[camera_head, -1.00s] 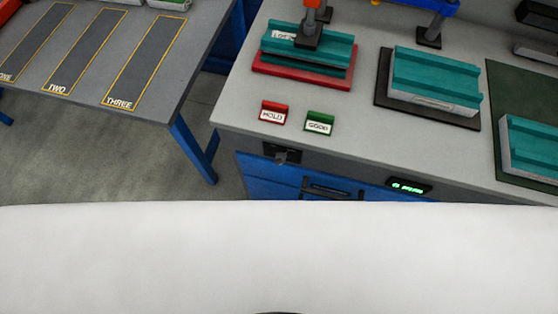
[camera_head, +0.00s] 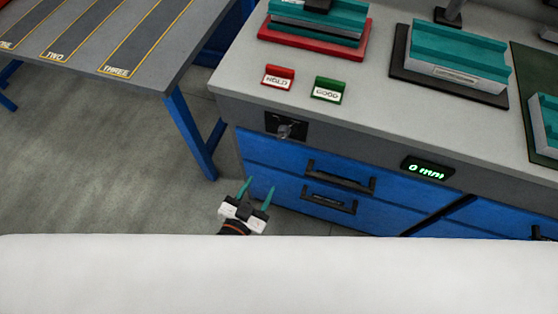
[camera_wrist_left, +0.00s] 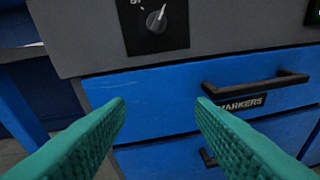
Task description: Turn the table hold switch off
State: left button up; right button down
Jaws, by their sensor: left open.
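The hold switch (camera_head: 286,129) is a grey rotary knob on a black plate, on the grey front edge of the table above the blue drawers. In the left wrist view the knob (camera_wrist_left: 157,20) is at the top, with its pointer tilted up to the right; the lettering beside it is cut off. My left gripper (camera_head: 256,190) is open and empty, with teal fingers, below the switch in the head view and apart from it. In the left wrist view its fingers (camera_wrist_left: 160,103) frame the drawer front below the knob. My right gripper is not in view.
A drawer handle (camera_wrist_left: 262,83) sticks out right of the fingers, above a MARKERS label. A green-lit display (camera_head: 428,169) is further right. Red HOLD (camera_head: 278,77) and green GOOD (camera_head: 328,90) signs stand on the tabletop. A second table (camera_head: 185,75) is at left.

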pick_arm(q)
jog(key=t+b, duration=0.1)
jog(key=t, duration=0.1)
send_near(281, 139)
jog(key=v, duration=0.3)
jog(key=x, duration=1.2)
jog(key=shift+w+r, duration=0.1)
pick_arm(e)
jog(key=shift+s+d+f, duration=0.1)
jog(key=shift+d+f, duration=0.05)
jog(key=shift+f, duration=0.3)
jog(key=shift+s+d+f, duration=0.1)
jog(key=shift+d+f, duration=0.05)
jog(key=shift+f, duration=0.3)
pick_arm(q)
jog(key=c, duration=1)
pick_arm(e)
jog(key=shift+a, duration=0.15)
